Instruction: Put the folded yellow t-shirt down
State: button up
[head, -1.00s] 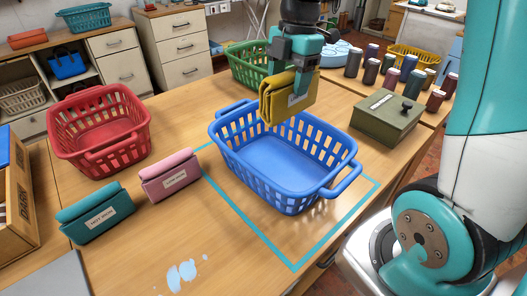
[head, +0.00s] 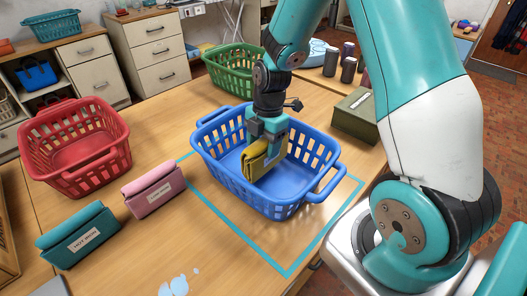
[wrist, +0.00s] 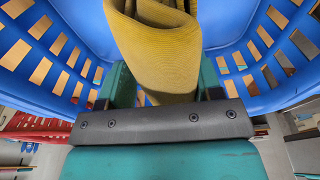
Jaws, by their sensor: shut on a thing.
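My gripper (head: 268,140) is shut on the folded yellow t-shirt (head: 256,165). The shirt is inside the blue basket (head: 240,196), near its middle, between the basket walls. In the wrist view the yellow t-shirt (wrist: 160,50) hangs between my fingers, with the blue basket walls (wrist: 42,62) on both sides. I cannot tell whether the shirt touches the basket floor. No other thing shows in the basket.
The blue basket stands within a teal outline (head: 262,258) on the wooden table. A pink folded item (head: 154,192) and a teal folded item (head: 78,234) lie left of it. A red basket (head: 78,150), a green basket (head: 232,72) and a green box (head: 357,117) stand around.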

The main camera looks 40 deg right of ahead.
jog(key=shift+f, duration=1.65)
jog(key=shift+f, duration=0.15)
jog(key=o, duration=1)
